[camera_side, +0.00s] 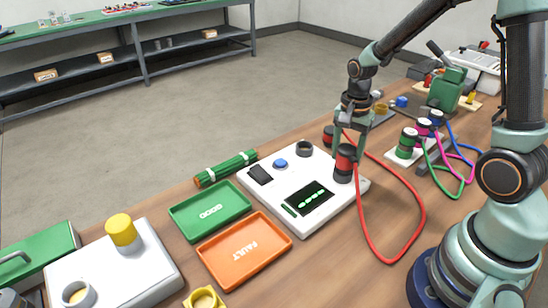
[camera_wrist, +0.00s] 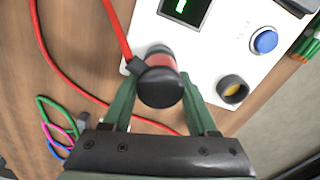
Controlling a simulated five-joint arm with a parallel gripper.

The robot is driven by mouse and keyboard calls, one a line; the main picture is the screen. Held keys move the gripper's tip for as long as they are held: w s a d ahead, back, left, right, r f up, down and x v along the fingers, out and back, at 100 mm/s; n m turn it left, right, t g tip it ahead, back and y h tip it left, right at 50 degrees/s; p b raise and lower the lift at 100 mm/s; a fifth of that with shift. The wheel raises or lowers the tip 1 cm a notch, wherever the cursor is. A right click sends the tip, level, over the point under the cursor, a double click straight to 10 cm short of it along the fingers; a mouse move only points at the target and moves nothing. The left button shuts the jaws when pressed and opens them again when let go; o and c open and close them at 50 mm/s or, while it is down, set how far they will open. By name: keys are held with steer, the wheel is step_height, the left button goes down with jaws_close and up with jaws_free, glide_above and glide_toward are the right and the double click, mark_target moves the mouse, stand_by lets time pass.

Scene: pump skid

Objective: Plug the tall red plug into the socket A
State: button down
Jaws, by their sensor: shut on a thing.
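The tall red plug (camera_side: 345,161) has a red body, a dark cap and a red cable. It stands upright at the right part of the white panel (camera_side: 262,194). My gripper (camera_side: 347,155) is shut around it, and the wrist view shows the plug's red body (camera_wrist: 160,62) between the two fingers. A dark ring (camera_side: 342,178) shows at the plug's lower end; I cannot tell whether the plug is seated in it. An empty dark round socket (camera_side: 304,148) is at the panel's back edge, and also in the wrist view (camera_wrist: 233,89). No letter A is readable.
Another red and black plug (camera_side: 328,135) is just behind my gripper. The red cable (camera_side: 423,210) loops over the table at right. Green, pink and blue plugs stand farther right. A green tray (camera_side: 180,228) and an orange tray (camera_side: 208,254) lie left of the panel.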

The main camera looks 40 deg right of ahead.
steer(key=shift+f, duration=0.55)
steer(key=shift+c, duration=0.5)
jaws_free()
step_height(320, 180, up, 12)
steer(key=shift+r, duration=0.1)
stand_by(0.3)
steer(key=s+a+r+n+t, duration=0.5)
steer(key=s+a+r+n, duration=0.1)
steer(key=n, duration=0.8)
steer(key=shift+a+n+t, duration=0.3)
steer(key=shift+a+n, duration=0.1)
steer(key=shift+a, duration=0.4)
